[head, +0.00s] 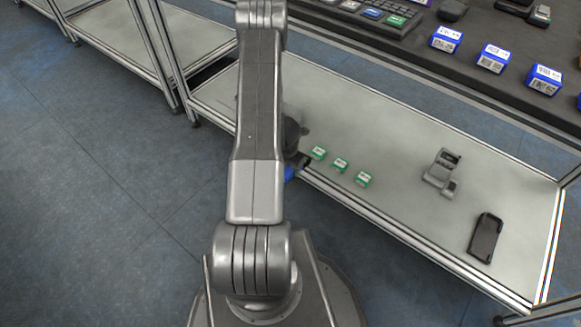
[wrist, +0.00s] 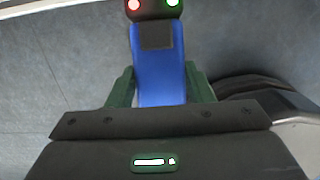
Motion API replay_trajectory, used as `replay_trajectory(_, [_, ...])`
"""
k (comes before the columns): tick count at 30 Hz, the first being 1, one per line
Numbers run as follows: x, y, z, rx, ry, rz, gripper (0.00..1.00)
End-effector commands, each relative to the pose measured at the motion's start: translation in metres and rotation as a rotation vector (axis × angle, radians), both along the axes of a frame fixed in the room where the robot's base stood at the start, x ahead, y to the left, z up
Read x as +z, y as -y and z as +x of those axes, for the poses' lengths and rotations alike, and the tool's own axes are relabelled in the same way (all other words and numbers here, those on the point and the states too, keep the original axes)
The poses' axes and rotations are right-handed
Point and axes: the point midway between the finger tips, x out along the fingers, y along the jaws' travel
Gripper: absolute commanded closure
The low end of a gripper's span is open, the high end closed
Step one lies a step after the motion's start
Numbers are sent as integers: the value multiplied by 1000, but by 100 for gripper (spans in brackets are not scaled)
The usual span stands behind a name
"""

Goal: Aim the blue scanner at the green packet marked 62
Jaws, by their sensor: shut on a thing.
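My gripper (wrist: 160,86) is shut on the blue scanner (wrist: 158,72); its two dark green fingers press the scanner's sides in the wrist view. The scanner's dark head at the top of that view carries a red light and a green light. In the head view my arm hides most of the gripper, and only a bit of the blue scanner (head: 289,174) shows by the shelf's front edge. Three green packets (head: 318,152) (head: 341,164) (head: 363,178) lie in a row on the pale shelf, just right of the gripper. Their markings are too small to read.
A grey device (head: 442,172) and a black phone-like device (head: 485,237) lie on the right of the pale shelf (head: 400,140). Several blue boxes (head: 494,58) stand on the dark upper surface, near a keypad (head: 372,13). A metal frame edges the shelf.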

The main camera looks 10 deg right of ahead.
Motion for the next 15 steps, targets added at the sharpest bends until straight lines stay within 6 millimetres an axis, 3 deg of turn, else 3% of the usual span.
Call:
replay_trajectory(1, [-13,0,0,0,0,0,83])
replay_trajectory(6, [-35,0,0,-1,1,-1,83])
replay_trajectory(15, [-47,0,0,-1,1,0,83])
